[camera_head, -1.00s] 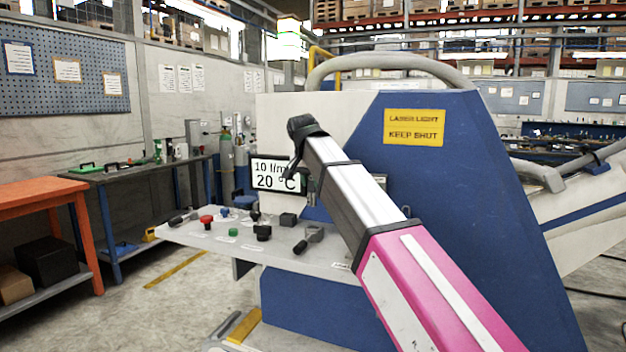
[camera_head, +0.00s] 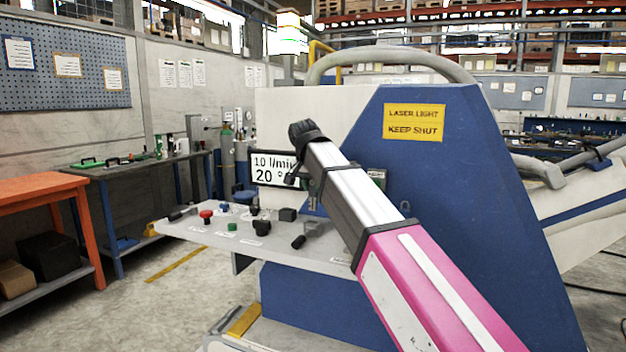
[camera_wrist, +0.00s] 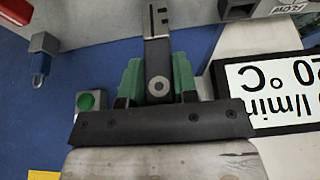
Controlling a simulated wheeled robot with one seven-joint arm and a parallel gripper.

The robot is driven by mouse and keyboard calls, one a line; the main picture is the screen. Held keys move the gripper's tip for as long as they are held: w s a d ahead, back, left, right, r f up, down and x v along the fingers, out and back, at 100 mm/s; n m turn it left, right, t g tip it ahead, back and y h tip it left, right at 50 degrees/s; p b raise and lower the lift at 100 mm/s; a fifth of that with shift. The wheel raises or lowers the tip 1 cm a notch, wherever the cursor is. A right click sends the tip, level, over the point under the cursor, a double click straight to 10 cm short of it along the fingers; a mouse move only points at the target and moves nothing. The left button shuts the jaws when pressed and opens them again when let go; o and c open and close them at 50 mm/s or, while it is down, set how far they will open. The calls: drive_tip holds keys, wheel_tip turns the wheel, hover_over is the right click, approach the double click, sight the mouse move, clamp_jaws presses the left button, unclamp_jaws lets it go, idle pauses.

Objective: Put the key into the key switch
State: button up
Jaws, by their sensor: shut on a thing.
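My gripper (camera_wrist: 158,85) has green fingers shut on a flat grey key (camera_wrist: 158,50). The key has a round hole near the fingers, and its notched end points to the top of the wrist view, free of contact as far as I can see. In the head view the fingers are mostly hidden by my arm, near the display's right end. I cannot clearly pick out the key switch; a dark block (camera_wrist: 235,8) at the top of the wrist view and a dark square block (camera_head: 287,214) on the grey shelf are unclear.
The shelf (camera_head: 210,238) carries a red knob (camera_head: 206,214), a green button (camera_head: 232,227) and several dark controls. The display (camera_wrist: 275,90) is close right of the gripper. A box with a green button (camera_wrist: 90,101) and a padlock (camera_wrist: 40,58) are on the blue panel, left.

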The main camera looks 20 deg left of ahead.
sight(312, 203)
drive_tip(key=shift+f, duration=1.4)
drive_tip(key=shift+f, duration=2.25)
idle(0.4)
drive_tip(key=o, duration=1)
drive_tip(key=v, duration=1)
drive_tip(key=shift+s+r, duration=0.1)
drive_tip(key=shift+r, duration=0.25)
drive_tip(key=shift+s, duration=0.1)
